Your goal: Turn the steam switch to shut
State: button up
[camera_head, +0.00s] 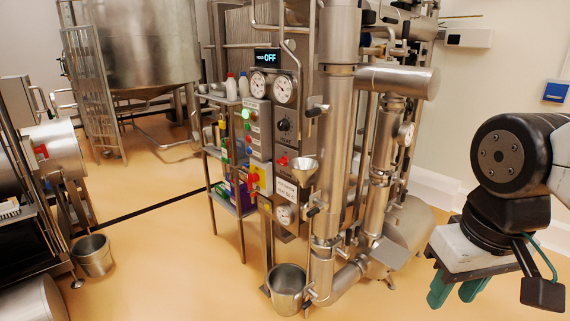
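A black rotary switch (284,125) sits on the grey upright panel of the machine at the centre. My gripper (456,293) hangs at the lower right, fingers down, well apart from the panel. Its green fingers are spread with a gap between them, and it holds nothing.
A display (267,58) reads OFF above two round gauges (284,89). A red knob and a steel funnel (304,169) sit below the switch. A vertical steel pipe (336,150) stands right of the panel. A steel bucket (287,288) is below.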

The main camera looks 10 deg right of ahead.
aim_at(283, 162)
jog(key=z, duration=0.4)
jog(key=k, duration=0.25)
jog(key=u, duration=1.15)
jog(key=i, duration=1.15)
jog(key=z, duration=0.25)
